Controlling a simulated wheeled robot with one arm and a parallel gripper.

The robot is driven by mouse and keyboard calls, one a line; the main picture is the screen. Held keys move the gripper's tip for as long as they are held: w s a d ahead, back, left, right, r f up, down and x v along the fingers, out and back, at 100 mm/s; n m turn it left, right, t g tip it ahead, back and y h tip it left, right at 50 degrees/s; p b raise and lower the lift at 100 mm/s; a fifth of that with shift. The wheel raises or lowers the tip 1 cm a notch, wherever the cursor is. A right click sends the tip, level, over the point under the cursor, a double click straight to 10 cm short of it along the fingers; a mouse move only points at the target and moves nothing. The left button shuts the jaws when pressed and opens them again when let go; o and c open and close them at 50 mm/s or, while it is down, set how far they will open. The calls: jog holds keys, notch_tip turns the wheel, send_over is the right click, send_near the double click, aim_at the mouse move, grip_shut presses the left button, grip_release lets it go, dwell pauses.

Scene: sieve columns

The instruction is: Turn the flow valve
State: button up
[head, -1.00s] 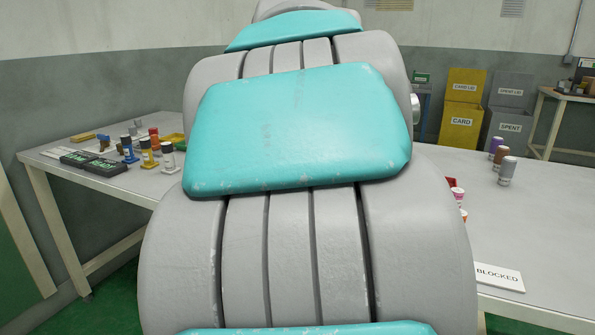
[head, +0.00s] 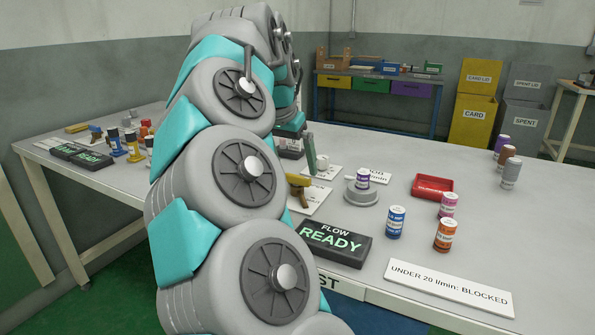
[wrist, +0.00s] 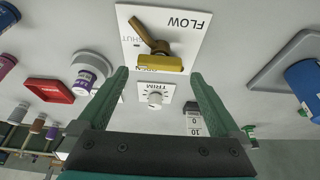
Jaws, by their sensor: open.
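The valve has a yellow block (wrist: 160,63) and a brown lever (wrist: 148,33) that points to the upper left, near the letters "HUT". My gripper (wrist: 158,77) is open and empty. Its two green fingers point toward the valve, their tips to either side of the yellow block in the picture. I cannot tell the height gap. In the head view one green finger (head: 310,153) shows behind my arm.
A TRIM knob (wrist: 154,96) sits beside the flow plate. A sign reading FLOW READY (head: 334,242) stands at the bench's front.

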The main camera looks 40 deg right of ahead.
aim_at(297, 176)
jog(key=shift+x, duration=1.75)
jog(key=c, duration=1.2)
